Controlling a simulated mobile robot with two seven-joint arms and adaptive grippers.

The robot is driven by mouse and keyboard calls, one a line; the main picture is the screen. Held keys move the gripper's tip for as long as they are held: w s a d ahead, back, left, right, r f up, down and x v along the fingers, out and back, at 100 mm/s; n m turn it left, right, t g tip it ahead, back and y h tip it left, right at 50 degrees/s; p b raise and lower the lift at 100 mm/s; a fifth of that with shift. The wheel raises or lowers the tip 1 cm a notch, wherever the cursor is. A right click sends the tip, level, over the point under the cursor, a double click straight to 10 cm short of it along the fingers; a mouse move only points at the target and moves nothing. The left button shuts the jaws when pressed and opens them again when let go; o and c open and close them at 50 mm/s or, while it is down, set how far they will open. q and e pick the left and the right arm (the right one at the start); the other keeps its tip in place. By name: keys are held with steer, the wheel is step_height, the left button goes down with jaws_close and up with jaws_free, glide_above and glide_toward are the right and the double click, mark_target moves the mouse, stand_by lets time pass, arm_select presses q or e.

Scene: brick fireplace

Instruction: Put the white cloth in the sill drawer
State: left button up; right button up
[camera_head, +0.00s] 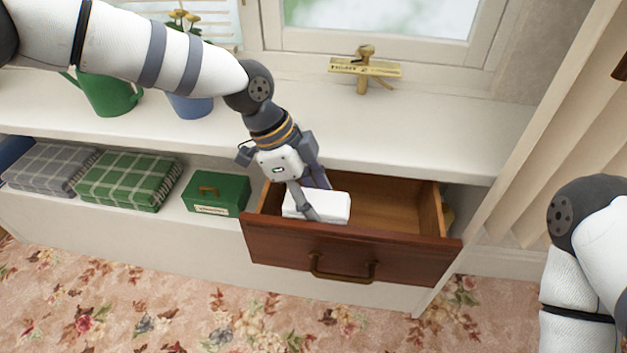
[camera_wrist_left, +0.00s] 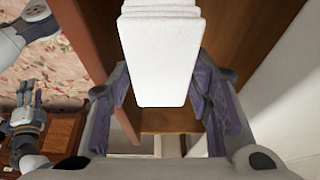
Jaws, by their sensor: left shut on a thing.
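The white cloth (camera_head: 330,206), a folded block, is held at the left part of the open drawer, within its opening in the head view. I cannot tell whether it touches the drawer floor. The sill drawer (camera_head: 400,254) is reddish-brown wood with a brass handle, pulled out under the sill. My left gripper (camera_head: 310,196) points down into it, shut on the cloth. In the left wrist view the cloth (camera_wrist_left: 160,50) lies between the two fingers. My right gripper (camera_wrist_left: 30,104) shows small at the left of that view; its finger opening is unclear.
A green box (camera_head: 216,193) sits left of the drawer, beside green (camera_head: 130,180) and grey (camera_head: 48,168) plaid cloths. On the white sill (camera_head: 430,125) stand a green watering can (camera_head: 108,95), a blue pot (camera_head: 190,106) and a brass tap-like object (camera_head: 364,68). The drawer's right part is empty.

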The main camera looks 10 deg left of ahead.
arm_select(q)
step_height(320, 180, down, 7)
steer(key=shift+s+f+b, duration=0.1)
steer(key=shift+f+b, duration=0.1)
steer(key=shift+b, duration=0.75)
arm_select(e)
steer(key=shift+s+f+g, duration=0.4)
steer(key=shift+s+f, duration=0.55)
steer(key=shift+f, duration=0.2)
arm_select(q)
steer(key=o, duration=1.1)
